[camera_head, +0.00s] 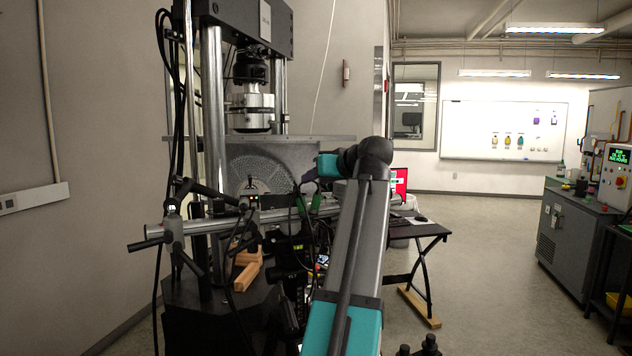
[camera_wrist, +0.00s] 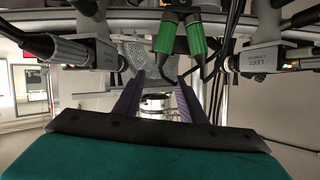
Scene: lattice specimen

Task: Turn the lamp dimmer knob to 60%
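My gripper (camera_wrist: 162,78) shows in the wrist view with its two purple fingers apart and nothing held between them. Two green-sleeved parts (camera_wrist: 180,38) on dark cables are just beyond the fingertips in the wrist view. They may belong to the lamp.
Cameras stand left (camera_wrist: 72,52) and right (camera_wrist: 268,60) of the fingers. The testing machine (camera_head: 253,110) has a perforated specimen (camera_head: 262,168) behind the rail (camera_head: 215,224). Cables hang close by. A desk (camera_head: 425,230) stands right of my arm, with open floor beyond.

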